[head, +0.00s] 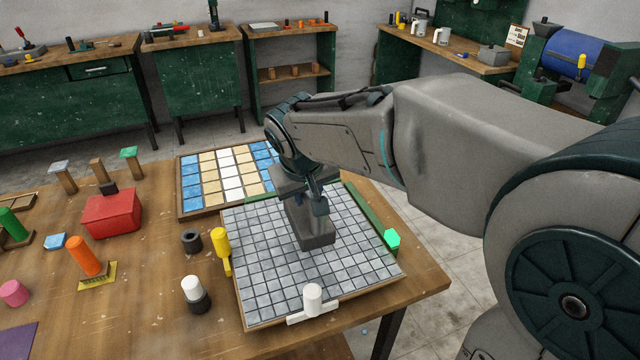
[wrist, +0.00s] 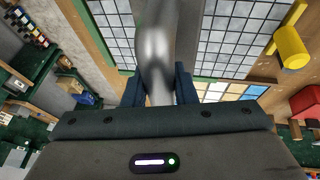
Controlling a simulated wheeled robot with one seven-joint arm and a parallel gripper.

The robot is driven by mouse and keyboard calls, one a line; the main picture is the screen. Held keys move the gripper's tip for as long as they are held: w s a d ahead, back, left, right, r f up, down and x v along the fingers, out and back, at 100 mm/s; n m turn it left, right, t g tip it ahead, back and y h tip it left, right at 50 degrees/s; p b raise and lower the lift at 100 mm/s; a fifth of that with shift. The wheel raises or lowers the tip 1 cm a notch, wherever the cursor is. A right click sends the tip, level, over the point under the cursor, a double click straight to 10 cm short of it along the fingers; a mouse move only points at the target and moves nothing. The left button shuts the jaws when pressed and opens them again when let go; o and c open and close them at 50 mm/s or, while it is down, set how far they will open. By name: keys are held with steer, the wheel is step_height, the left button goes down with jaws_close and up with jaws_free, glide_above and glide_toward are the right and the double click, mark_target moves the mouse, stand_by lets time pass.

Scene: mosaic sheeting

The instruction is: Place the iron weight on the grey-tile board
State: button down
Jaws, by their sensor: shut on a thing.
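The iron weight (head: 316,232) is a dark grey block with a shiny bar-like handle, which shows close up in the wrist view (wrist: 156,48). My gripper (head: 317,203) is shut on this handle from above, with its dark fingers (wrist: 160,92) on both sides of it. The grey-tile board (head: 265,275) is a wooden-framed sheet of small grey tiles on the bench. The weight is over the middle of the board, upright. I cannot tell whether its underside touches the tiles. My arm hides part of the board's far side.
A yellow-handled tool (head: 221,243), a white-handled tool (head: 312,300) and a green bar with a bright green knob (head: 391,239) lie at the board's edges. A blue, tan and white tile board (head: 188,213) lies behind. A red box (head: 112,213) stands left.

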mark_target(302, 207)
steer(key=shift+w+a+f, duration=0.45)
steer(key=shift+w+a, duration=0.15)
steer(key=shift+w, duration=0.25)
steer(key=shift+f, duration=2.05)
steer(key=shift+f, duration=0.15)
steer(key=c, duration=1.2)
jaws_free()
steer(key=shift+s, duration=0.1)
steer(key=shift+o, duration=0.2)
steer(key=shift+r, duration=0.2)
steer(key=d+v, duration=0.1)
steer(key=v, duration=1.1)
steer(key=s+d+f+m+g, duration=0.2)
steer(key=s+d+f+m, duration=0.1)
steer(key=s+d+f, duration=0.7)
steer(key=s+d, duration=0.3)
steer(key=shift+s+d+f+m+y, duration=0.3)
steer(key=shift+s+m+y, duration=0.05)
steer(key=shift+m+y, duration=0.05)
